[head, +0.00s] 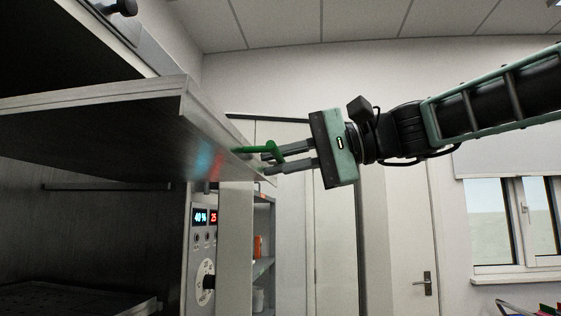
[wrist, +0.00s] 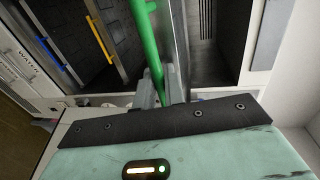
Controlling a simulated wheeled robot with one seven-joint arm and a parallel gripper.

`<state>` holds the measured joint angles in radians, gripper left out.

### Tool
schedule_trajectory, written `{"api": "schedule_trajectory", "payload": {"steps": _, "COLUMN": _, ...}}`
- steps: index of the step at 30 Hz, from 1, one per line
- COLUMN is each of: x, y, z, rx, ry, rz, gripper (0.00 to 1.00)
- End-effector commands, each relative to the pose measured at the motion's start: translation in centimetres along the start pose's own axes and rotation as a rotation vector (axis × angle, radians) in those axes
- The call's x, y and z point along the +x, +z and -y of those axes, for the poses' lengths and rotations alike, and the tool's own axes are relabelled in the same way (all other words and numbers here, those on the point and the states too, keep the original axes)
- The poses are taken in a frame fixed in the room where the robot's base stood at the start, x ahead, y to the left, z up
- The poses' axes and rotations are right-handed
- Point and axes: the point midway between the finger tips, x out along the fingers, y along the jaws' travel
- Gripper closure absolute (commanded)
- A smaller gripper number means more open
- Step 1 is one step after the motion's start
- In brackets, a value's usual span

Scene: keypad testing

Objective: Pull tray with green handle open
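The green handle (head: 262,149) is on the front edge of a wide grey tray (head: 150,100), which juts out from the cabinet at the upper left of the head view. My gripper (head: 284,157) reaches in from the right at handle height, with its two fingers on either side of the handle. In the wrist view the green handle (wrist: 150,50) runs down between the fingertips (wrist: 162,88), which look closed on it. The gripper body hides the lower end of the handle there.
A control panel (head: 204,240) with lit displays and a dial is below the tray. In the wrist view, a yellow handle (wrist: 90,32) and a blue handle (wrist: 45,47) lie to the left. A door (head: 405,240) and window (head: 515,225) stand behind. Open space surrounds my arm.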

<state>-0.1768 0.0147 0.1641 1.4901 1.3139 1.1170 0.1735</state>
Motion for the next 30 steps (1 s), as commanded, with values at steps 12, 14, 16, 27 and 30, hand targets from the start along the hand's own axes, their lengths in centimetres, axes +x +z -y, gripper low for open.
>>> {"api": "schedule_trajectory", "payload": {"steps": 12, "x": 0.0, "y": 0.0, "z": 0.0, "rx": 0.000, "ry": 0.000, "rz": 0.000, "gripper": 0.73}}
{"api": "schedule_trajectory", "payload": {"steps": 14, "x": 0.0, "y": 0.0, "z": 0.0, "rx": 0.000, "ry": 0.000, "rz": 0.000, "gripper": 0.73}}
{"api": "schedule_trajectory", "payload": {"steps": 16, "x": -0.2, "y": 0.0, "z": 0.0, "rx": 0.000, "ry": -0.001, "rz": -0.001, "gripper": 0.73}}
{"api": "schedule_trajectory", "payload": {"steps": 27, "x": -6.7, "y": -0.1, "z": -0.3, "rx": -0.001, "ry": -0.001, "rz": -0.005, "gripper": 0.73}}
{"api": "schedule_trajectory", "payload": {"steps": 30, "x": -9.1, "y": -0.1, "z": -0.2, "rx": -0.001, "ry": -0.001, "rz": -0.005, "gripper": 0.73}}
